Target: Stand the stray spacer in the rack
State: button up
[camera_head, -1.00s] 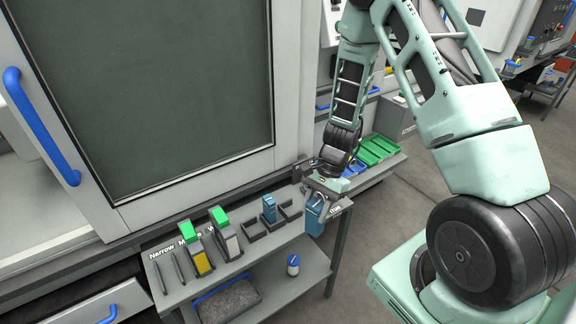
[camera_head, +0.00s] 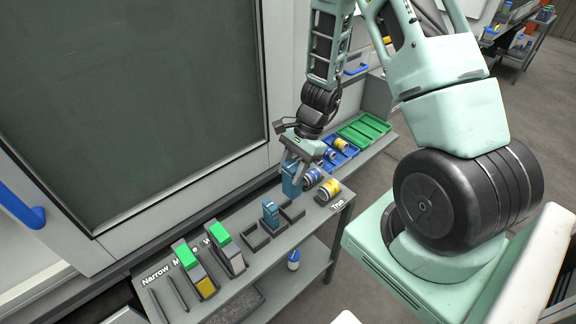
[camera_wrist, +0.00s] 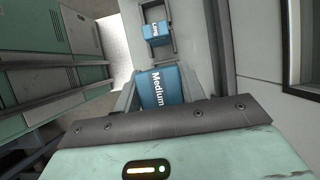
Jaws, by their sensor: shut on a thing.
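My gripper (camera_head: 295,168) is shut on a blue block (camera_head: 291,182), seen low over the right part of the bench. In the wrist view the held block (camera_wrist: 158,88) reads "Medium". A second blue block (camera_head: 270,214) stands in a dark slotted frame (camera_head: 257,240) just left of the held one. In the wrist view this second block (camera_wrist: 155,33) has a short white label, hard to read. An empty slot of the frame shows on each side of it. Whether the held block touches the bench or frame is hidden.
Two green-topped blocks (camera_head: 187,257) (camera_head: 219,233) stand at the left beside narrow dark slots. Yellow-banded (camera_head: 328,190) and blue-banded (camera_head: 311,178) cylinders lie right of my gripper. Blue (camera_head: 342,158) and green (camera_head: 362,130) trays sit farther right. A machine door rises behind.

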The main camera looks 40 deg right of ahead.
aim_at(291, 193)
jog(key=shift+f+b, duration=3.65)
jog(key=shift+f, duration=0.65)
jog(key=shift+f+b, duration=0.5)
jog(key=shift+f, duration=0.05)
jog(key=o, duration=1.1)
jog(key=shift+c, duration=0.2)
jog(key=v, duration=1.7)
jog(key=shift+r, duration=0.2)
jog(key=shift+p, duration=0.3)
notch_tip(291, 193, up, 7)
jog(key=p, duration=0.6)
jog(key=shift+p, duration=0.3)
